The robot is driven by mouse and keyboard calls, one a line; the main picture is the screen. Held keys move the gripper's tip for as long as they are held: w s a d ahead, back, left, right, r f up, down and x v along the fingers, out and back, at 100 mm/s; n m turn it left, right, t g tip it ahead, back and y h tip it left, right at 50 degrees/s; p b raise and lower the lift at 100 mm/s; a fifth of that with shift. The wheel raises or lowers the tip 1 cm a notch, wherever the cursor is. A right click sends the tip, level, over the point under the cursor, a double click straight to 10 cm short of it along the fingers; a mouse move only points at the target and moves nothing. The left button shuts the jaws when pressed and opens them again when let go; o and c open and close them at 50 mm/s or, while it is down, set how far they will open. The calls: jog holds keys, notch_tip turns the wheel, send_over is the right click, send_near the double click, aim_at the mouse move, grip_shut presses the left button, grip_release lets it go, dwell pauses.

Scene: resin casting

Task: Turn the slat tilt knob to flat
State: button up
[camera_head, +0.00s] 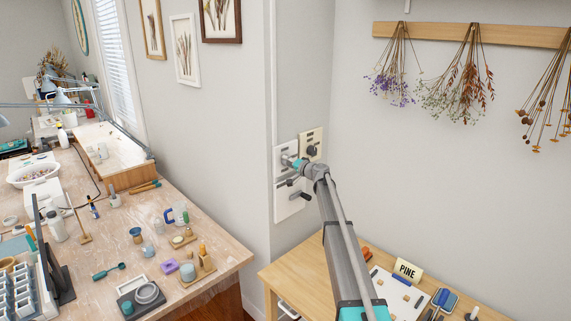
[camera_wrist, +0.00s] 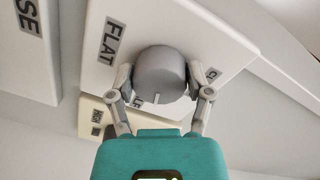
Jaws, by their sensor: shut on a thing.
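The slat tilt knob (camera_wrist: 162,68) is a grey round knob on a cream plate (camera_wrist: 225,48) in the wrist view. My gripper (camera_wrist: 159,80) is shut on it, with one finger on each side. The FLAT label (camera_wrist: 112,42) is at the knob's upper left. A label ending in "LF" and one starting with "C" are partly hidden by the knob and fingers. A short pale mark on the knob points down in the picture, near the "LF" label and away from FLAT. In the head view my gripper (camera_head: 292,163) is at the wall plates, and the knob is mostly hidden.
A second cream plate (camera_head: 311,145) with a dark knob is close on the right, and a plate with a dark handle (camera_head: 298,194) is below. A wooden table (camera_head: 300,264) with a PINE sign (camera_head: 407,270) stands under my arm. A cluttered workbench (camera_head: 215,235) is at left.

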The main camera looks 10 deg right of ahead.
jog(key=m, duration=0.5)
jog(key=shift+s, duration=0.1)
jog(key=m, duration=0.5)
jog(key=shift+r+y, duration=0.1)
jog(key=shift+y, duration=0.3)
jog(key=m, duration=0.5)
jog(key=shift+d+m, duration=0.1)
jog(key=shift+m, duration=0.2)
jog(key=m, duration=0.5)
jog(key=shift+y, duration=0.3)
jog(key=o, duration=1.1)
jog(key=shift+o, duration=0.2)
jog(key=shift+r, duration=0.1)
jog(key=shift+d, duration=0.1)
